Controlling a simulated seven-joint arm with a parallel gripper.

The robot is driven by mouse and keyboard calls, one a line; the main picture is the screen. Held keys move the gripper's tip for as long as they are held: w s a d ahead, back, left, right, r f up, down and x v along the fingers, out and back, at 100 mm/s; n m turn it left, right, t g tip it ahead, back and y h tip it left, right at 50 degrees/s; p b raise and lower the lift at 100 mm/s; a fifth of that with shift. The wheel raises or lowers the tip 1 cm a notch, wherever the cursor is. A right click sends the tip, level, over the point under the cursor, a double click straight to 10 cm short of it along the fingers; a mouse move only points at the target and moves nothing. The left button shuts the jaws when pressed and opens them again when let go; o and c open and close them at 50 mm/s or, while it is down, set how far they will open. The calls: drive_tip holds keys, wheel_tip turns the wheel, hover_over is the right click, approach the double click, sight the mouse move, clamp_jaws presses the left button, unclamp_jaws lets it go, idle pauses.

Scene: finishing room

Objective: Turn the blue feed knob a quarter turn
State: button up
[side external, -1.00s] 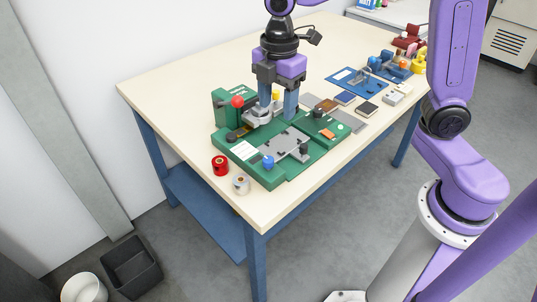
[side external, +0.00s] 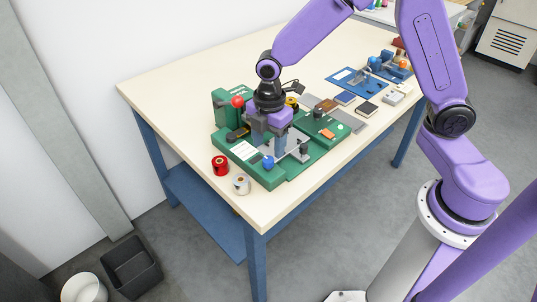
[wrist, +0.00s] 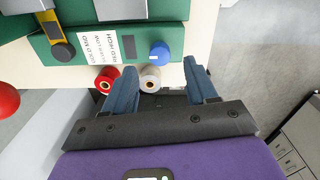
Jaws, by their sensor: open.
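The blue feed knob (side external: 268,162) stands on the front part of the green machine (side external: 280,176). In the wrist view the blue knob (wrist: 160,53) has a pale mark on its side and sits by a white label on the green panel. My gripper (side external: 267,146) is over the machine, just behind the knob in the side view. In the wrist view its two blue-grey fingers (wrist: 160,82) are apart, with nothing between them touching. The knob lies beyond the fingertips, roughly between their lines.
A red spool (side external: 220,166) and a white spool (side external: 241,184) stand on the table by the machine's front left. A red ball-topped lever (side external: 238,102) rises at the machine's back left. A blue mat (side external: 345,77) and small boxes lie farther right. The table's front corner is clear.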

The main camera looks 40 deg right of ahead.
sight(268, 159)
drive_tip(key=shift+f, duration=2.35)
drive_tip(key=c, duration=1.1)
